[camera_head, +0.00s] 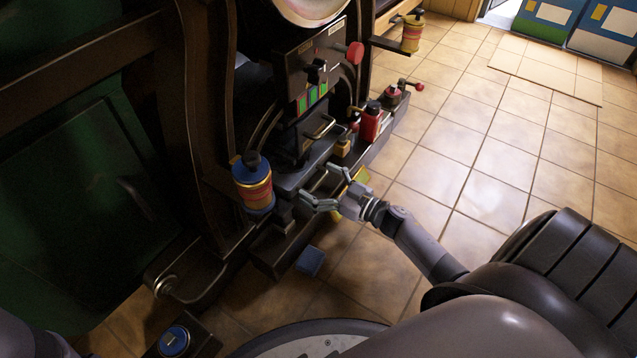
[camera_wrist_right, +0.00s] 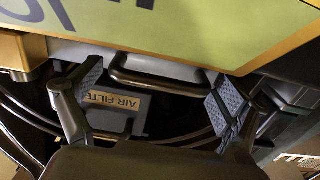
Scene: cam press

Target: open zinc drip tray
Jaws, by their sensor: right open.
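The grey tray front (camera_wrist_right: 190,72), which looks like the zinc drip tray, carries a dark bar handle (camera_wrist_right: 160,76) in the right wrist view. In the head view a bar handle (camera_head: 317,181) shows low on the press, by my right gripper. My right gripper (camera_head: 320,186) is open, its fingers spread to either side of the handle. In the right wrist view the gripper (camera_wrist_right: 158,90) has one pad left and one right of the bar, with nothing held. I cannot tell whether the palm touches it. The tray looks shut. My left gripper is out of view.
A panel labelled AIR FILTER (camera_wrist_right: 115,102) lies near the handle. A blue-yellow canister (camera_head: 253,184) stands left of my right gripper, a red bottle (camera_head: 370,122) right of it. A blue block (camera_head: 310,261) lies below. Tiled floor (camera_head: 480,150) is open to the right.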

